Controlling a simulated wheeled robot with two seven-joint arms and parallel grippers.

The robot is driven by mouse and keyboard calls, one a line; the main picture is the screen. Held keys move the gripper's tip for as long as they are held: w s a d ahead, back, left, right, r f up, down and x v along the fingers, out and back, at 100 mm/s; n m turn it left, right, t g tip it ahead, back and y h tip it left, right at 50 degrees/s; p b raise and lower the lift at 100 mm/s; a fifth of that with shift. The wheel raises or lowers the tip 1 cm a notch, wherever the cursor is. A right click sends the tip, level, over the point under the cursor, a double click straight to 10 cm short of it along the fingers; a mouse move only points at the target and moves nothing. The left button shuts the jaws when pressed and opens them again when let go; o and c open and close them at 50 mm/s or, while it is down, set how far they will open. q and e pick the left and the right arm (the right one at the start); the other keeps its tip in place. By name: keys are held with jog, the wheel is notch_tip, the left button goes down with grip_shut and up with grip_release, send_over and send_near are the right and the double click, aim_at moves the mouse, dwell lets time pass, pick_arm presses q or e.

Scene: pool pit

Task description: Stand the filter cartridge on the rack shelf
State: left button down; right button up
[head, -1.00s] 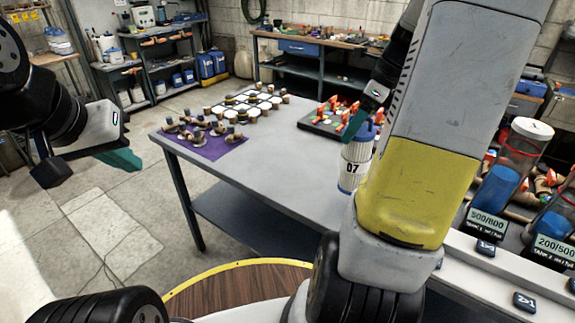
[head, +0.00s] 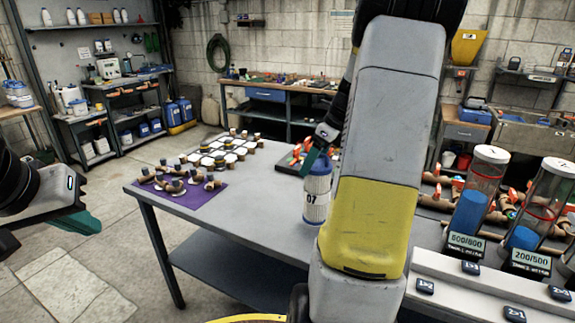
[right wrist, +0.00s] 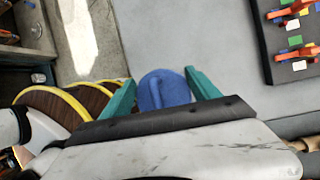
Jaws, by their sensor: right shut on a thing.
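The filter cartridge (head: 317,196) is a white cylinder marked 07 with a blue cap, held upright over the grey table. My right gripper (head: 318,160) is shut on its cap from above. In the right wrist view the blue cap (right wrist: 164,90) sits between the teal fingers. I cannot tell whether the cartridge's base touches the table. My left gripper (head: 42,232) is at the left edge, empty, its fingers apart. Shelving (head: 95,24) with white bottles stands at the back left; I cannot tell whether it is the rack meant.
The grey table (head: 255,215) carries a purple mat (head: 190,203) with pipe fittings, a light grid with parts and a dark tray. Clear tanks (head: 480,190) with blue liquid stand at right. A workbench (head: 270,95) lines the back wall. Open floor lies at left.

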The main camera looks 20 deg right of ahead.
jog(key=w+d+f, duration=0.1)
jog(key=w+f, duration=0.3)
jog(key=w, duration=0.1)
jog(key=shift+w+d, duration=0.15)
jog(key=shift+d, duration=0.1)
dwell(0.3)
jog(key=shift+f, duration=0.15)
jog(key=o, duration=2)
